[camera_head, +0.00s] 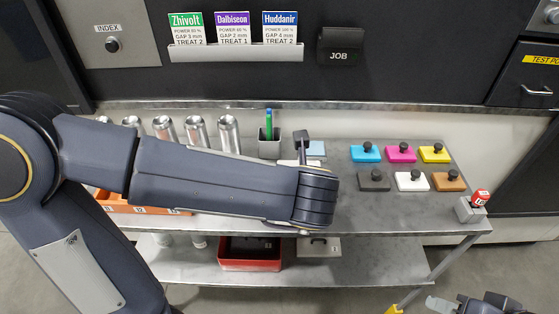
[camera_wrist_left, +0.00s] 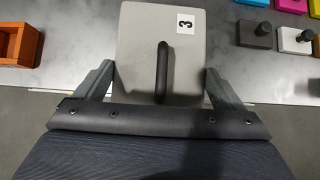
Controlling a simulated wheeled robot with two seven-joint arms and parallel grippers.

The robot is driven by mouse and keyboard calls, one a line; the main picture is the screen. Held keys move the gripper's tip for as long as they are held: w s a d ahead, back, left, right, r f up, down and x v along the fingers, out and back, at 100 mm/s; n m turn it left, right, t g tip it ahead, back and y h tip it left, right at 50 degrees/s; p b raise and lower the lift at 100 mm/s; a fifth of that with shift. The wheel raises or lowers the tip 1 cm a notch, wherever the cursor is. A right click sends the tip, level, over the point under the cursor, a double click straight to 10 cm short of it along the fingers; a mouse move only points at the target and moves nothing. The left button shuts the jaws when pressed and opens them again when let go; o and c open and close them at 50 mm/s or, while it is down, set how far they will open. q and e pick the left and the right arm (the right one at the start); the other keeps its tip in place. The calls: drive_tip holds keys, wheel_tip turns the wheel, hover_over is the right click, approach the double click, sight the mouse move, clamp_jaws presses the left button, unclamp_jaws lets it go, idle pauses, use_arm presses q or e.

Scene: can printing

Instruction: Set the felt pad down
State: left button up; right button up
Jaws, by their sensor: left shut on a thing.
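In the left wrist view, the thing I take for the felt pad is a grey square block (camera_wrist_left: 138,70) with a long black handle and a white label reading 3. The two fingers of my left gripper (camera_wrist_left: 160,78) stand at its side edges and are shut on it. It hides part of the table's front edge. In the head view my left arm covers these fingers and most of what is under them. My right gripper (camera_head: 478,304) is only partly in view at the bottom right corner, and its jaw gap is unclear.
An orange box (camera_head: 150,210) is at the left. A red bin (camera_head: 250,263) sits on the lower shelf.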

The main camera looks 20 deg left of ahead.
use_arm(q)
drive_tip(key=w+a+f, duration=0.1)
drive_tip(key=w, duration=0.1)
drive_tip(key=w+a+f, duration=0.1)
drive_tip(key=w+a, duration=0.1)
drive_tip(key=w+a+f+p, duration=0.1)
drive_tip(key=w+a, duration=0.1)
drive_tip(key=shift+w+f, duration=0.2)
drive_tip(key=shift+w, duration=0.2)
drive_tip(key=x, duration=0.3)
drive_tip(key=a+x, duration=0.1)
drive_tip(key=x, duration=0.3)
drive_tip(key=shift+s+a, duration=0.2)
drive_tip(key=shift+s, duration=0.05)
drive_tip(key=shift+w+a+f, duration=0.25)
drive_tip(key=shift+w+f, duration=0.05)
drive_tip(key=shift+f, duration=0.1)
drive_tip(key=shift+w+a+f+b, duration=0.15)
drive_tip(key=shift+f+b, duration=0.35)
drive_tip(key=shift+f, duration=1.2)
drive_tip(key=shift+f, duration=0.2)
drive_tip(key=o, duration=0.7)
drive_tip(key=shift+r, duration=0.1)
